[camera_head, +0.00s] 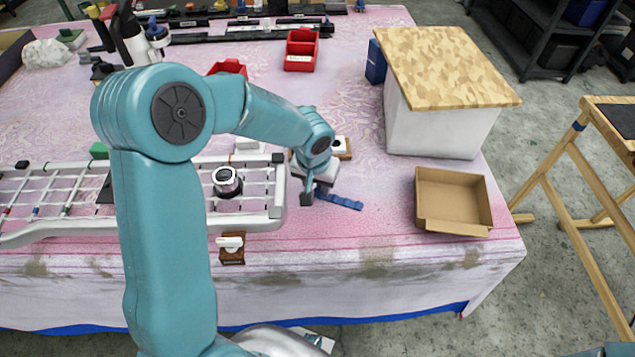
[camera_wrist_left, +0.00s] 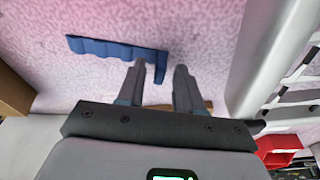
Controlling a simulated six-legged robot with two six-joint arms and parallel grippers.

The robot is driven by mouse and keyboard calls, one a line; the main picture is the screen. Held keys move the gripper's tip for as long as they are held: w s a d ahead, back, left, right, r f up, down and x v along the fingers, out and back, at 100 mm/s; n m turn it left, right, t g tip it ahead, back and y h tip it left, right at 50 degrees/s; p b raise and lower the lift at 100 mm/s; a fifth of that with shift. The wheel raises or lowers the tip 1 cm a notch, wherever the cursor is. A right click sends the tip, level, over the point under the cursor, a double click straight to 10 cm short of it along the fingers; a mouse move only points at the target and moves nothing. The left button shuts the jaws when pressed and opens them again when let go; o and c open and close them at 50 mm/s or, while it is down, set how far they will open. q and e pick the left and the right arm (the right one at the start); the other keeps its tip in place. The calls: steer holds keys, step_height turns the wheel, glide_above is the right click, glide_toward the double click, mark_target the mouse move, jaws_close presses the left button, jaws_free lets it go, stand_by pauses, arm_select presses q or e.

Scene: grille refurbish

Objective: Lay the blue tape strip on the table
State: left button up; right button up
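The blue tape strip (camera_head: 340,201) lies on the pink patterned tablecloth, just right of the grille's right end. In the left wrist view the strip (camera_wrist_left: 110,48) looks ridged, and one end bends down toward the space between my fingers. My left gripper (camera_head: 307,196) points down beside the strip's left end. In the left wrist view its two fingers (camera_wrist_left: 160,68) stand apart with a visible gap. I cannot tell whether either finger touches the strip. The table (camera_head: 370,225) is bare around the strip. My right gripper is not in view.
The silver grille (camera_head: 262,222) lies left of the gripper, with a dark round part on it. An open cardboard box (camera_head: 453,228) and a white block with a patterned wooden top (camera_head: 445,65) stand to the right. Red bins (camera_head: 301,60) stand behind.

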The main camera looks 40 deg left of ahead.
arm_select(q)
step_height(320, 180, up, 12)
steer(key=s, duration=0.2)
steer(key=shift+s+d+f+p, duration=0.15)
steer(key=shift+s+d+p, duration=0.05)
steer(key=shift+d+p, duration=0.15)
